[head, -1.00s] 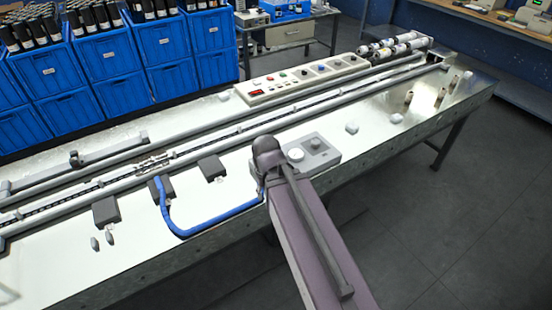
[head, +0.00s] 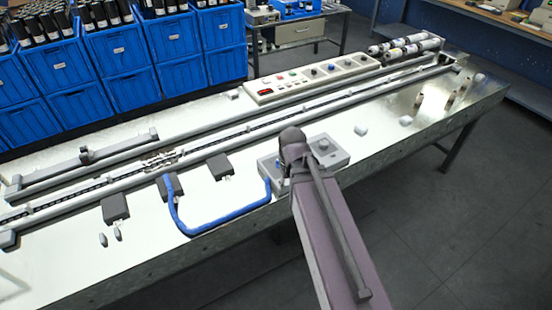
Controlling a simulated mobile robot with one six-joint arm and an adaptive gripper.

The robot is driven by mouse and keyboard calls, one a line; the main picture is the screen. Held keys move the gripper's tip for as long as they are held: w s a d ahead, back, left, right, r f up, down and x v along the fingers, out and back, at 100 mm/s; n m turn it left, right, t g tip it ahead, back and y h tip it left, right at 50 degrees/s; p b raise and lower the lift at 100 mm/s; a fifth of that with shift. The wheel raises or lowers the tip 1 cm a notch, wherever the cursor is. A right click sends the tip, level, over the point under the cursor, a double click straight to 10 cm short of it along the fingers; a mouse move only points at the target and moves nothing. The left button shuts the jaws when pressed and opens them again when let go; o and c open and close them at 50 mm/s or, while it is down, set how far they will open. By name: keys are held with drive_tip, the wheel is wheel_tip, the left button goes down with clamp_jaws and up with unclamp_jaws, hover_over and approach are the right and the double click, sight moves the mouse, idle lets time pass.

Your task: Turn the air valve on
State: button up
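A grey box (head: 335,158) sits near the front edge of the long metal bench, with a round knob (head: 323,146) on its top. A blue hose (head: 215,228) curves over the bench to the left side of this box. I take the box and hose for the air valve unit, but which part is the valve itself is not clear. My arm stands in front of the box and hides its middle. My gripper does not show; it is out of sight behind my arm.
The metal bench (head: 230,281) carries long rails and chain. A control panel (head: 262,93) with buttons and knobs lies behind them. Several small dark blocks (head: 116,207) sit along the front rail. White rolls (head: 405,46) lie at the far end. Blue crates (head: 126,90) stand behind.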

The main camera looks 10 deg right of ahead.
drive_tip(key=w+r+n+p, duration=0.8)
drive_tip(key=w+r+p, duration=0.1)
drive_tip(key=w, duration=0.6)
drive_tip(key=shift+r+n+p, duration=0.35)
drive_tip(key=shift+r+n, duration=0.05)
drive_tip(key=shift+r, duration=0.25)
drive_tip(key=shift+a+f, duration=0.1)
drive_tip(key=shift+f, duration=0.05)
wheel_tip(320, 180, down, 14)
drive_tip(key=b, duration=1.4)
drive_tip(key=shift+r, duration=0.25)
